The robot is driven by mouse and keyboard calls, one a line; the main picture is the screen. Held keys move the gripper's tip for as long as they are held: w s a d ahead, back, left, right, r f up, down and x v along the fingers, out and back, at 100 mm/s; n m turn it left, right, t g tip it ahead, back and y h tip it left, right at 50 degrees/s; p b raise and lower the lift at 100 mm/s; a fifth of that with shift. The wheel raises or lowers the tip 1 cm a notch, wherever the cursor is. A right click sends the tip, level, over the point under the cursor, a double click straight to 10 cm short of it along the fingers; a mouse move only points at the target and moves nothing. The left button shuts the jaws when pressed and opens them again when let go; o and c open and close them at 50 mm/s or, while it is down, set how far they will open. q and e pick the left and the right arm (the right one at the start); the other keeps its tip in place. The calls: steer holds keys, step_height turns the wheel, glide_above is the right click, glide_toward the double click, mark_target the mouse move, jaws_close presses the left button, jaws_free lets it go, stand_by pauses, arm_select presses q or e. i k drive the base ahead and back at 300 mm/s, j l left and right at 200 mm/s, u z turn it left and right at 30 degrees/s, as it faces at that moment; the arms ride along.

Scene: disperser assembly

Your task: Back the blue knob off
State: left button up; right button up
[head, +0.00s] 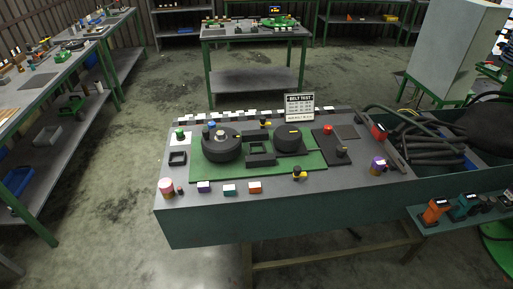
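A small blue knob (212,126) stands at the back of the left black drum (222,150). Pale, light-topped knobs (220,134) stand close in front of it on the same drum. The drum sits on a green mat (310,166) on the grey bench top. The blue knob is small in this view, so I cannot tell how far it is screwed in. Neither of my grippers is in view.
A second black drum (289,139) with a yellow mark is to the right. A "BELT TEST" sign (299,107) stands behind it. Small coloured blocks line the bench's front edge, beside a red-topped cylinder (166,187). A bin of dark hoses (432,145) adjoins the right.

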mark_target(211, 124)
steer(key=i+l, duration=0.25)
steer(key=l, duration=0.2)
steer(key=i+l, duration=0.3)
steer(key=l, duration=0.15)
steer(key=i+l+u, duration=0.1)
steer(key=u, duration=0.25)
steer(key=l+u, duration=0.2)
steer(key=u, duration=0.2)
steer(key=l+u, duration=0.35)
steer(key=i+j, duration=0.05)
steer(key=j, duration=0.05)
